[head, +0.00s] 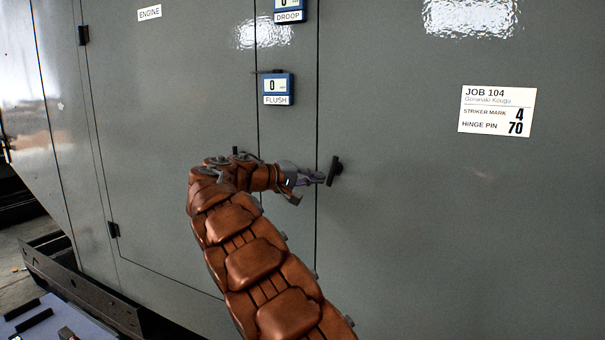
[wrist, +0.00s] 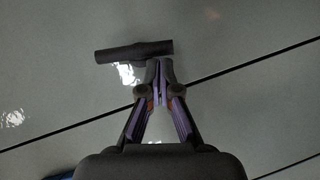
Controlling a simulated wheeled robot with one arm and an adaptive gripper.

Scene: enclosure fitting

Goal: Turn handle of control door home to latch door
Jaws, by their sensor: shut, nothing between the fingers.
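The black handle (head: 335,170) sits on the grey enclosure face, just right of a vertical door seam. In the head view it stands tilted, nearly upright. In the wrist view the handle (wrist: 134,51) is a dark bar lying nearly level, slightly left of and beyond my fingertips. My gripper (head: 318,179) is at the handle's left side in the head view. In the wrist view my gripper (wrist: 159,64) has its fingertips together and empty, close to the bar's lower right part. I cannot tell whether they touch it. The control door (head: 420,220) looks about flush at the seam.
A job card (head: 497,111) reads striker mark 4, hinge pin 70. Gauges marked FLUSH (head: 277,88) and DROOP (head: 290,10) sit above my gripper. The ENGINE door (head: 160,180) is at left. A bench top (head: 60,320) with dark parts stands lower left.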

